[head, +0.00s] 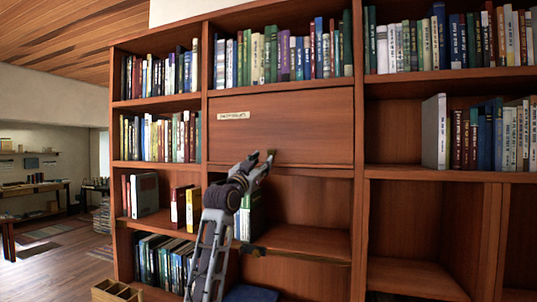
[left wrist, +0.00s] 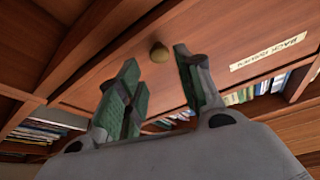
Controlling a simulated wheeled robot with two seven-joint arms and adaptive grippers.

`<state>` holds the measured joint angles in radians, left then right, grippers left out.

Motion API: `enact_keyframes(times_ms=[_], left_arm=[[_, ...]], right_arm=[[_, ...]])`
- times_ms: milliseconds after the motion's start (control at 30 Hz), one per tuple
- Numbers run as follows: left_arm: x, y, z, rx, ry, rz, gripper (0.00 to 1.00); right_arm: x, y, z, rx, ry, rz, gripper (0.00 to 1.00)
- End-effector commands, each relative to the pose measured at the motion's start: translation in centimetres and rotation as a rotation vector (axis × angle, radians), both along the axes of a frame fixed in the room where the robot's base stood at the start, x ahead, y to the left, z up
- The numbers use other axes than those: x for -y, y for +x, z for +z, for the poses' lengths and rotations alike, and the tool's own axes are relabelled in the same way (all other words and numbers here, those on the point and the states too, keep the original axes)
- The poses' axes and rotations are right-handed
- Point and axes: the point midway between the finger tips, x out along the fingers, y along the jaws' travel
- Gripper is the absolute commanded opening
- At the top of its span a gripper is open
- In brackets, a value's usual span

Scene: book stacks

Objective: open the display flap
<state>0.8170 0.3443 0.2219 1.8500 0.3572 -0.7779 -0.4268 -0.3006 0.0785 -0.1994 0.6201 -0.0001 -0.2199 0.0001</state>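The display flap (head: 300,120) is a closed brown wood panel filling one bay of the bookcase, with a pale label (head: 233,115) at its left. It also shows in the left wrist view (left wrist: 215,42), with its label (left wrist: 268,51). My left gripper (head: 262,158) is at the flap's lower edge, in front of the knob. In the left wrist view its two green-padded fingers (left wrist: 156,58) are apart, and the knob shows in the gap beyond them. I see no contact with it. My right gripper is out of view.
The bookcase has rows of books above (head: 280,55), left (head: 160,137) and right of the flap. The shelf below the flap (head: 310,238) is mostly empty, with some books at its left. A wooden divided box (head: 117,291) stands low at the front left.

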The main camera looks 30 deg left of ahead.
Motion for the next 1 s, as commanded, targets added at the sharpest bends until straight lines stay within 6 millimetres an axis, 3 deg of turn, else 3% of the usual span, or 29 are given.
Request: enact_keyframes(times_ms=[600,1000], left_arm=[[-0.5,5.1,2.1,0.000,-0.001,-0.001,0.36],[-0.6,6.0,2.4,0.001,0.001,-0.001,0.36]], right_arm=[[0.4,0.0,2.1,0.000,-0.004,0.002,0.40],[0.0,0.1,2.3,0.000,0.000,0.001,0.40]])
